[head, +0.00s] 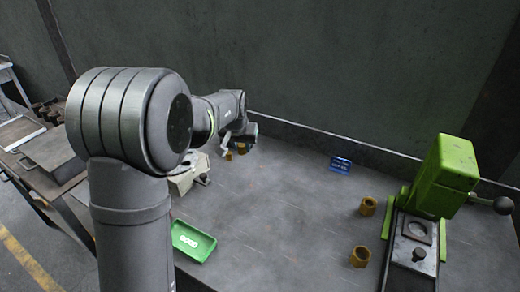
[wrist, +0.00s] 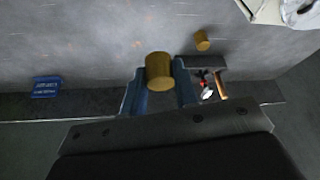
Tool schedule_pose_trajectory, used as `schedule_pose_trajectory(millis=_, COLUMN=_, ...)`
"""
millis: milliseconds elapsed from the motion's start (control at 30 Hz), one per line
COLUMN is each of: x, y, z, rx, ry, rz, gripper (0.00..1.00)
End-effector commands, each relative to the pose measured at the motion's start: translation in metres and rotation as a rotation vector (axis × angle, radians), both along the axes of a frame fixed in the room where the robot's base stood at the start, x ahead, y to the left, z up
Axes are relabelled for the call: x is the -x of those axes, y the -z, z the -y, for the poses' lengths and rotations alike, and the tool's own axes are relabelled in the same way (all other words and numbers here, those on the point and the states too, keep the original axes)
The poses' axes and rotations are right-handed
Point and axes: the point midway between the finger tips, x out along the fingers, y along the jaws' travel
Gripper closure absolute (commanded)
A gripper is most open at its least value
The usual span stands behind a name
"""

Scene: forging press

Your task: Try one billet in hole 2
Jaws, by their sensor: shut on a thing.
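My gripper (wrist: 160,82) is shut on a brass-coloured billet (wrist: 159,70), with one blue finger on each side of it. In the head view my gripper (head: 246,136) is small and far off, partly behind my own arm, with a brass billet (head: 242,149) at it. A second brass billet (wrist: 202,40) stands apart on the bench, to the right of the held one in the wrist view; it also shows in the head view (head: 229,155). Two more brass pieces (head: 368,206) (head: 360,256) stand left of the press. I cannot make out a hole marked 2.
A green press (head: 440,180) stands at the right of the bench. A green tray (head: 192,241) lies at the front, near a pale box (head: 183,181) partly hidden by my arm. A blue sign (head: 340,164) is near the back wall. The bench's middle is clear.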

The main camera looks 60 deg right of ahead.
Motion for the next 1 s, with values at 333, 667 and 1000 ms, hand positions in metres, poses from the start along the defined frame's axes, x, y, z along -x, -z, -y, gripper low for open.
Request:
schedule_pose_trajectory(millis=333, x=-0.132, y=-0.015, z=-0.074, rx=0.004, ry=-0.290, rz=0.002, gripper=1.00)
schedule_pose_trajectory(millis=667, x=-0.164, y=-0.015, z=-0.100, rx=0.003, ry=-0.372, rz=0.001, gripper=1.00)
schedule_pose_trajectory(millis=1000, x=-0.163, y=0.010, z=-0.099, rx=0.001, ry=-0.371, rz=0.000, gripper=1.00)
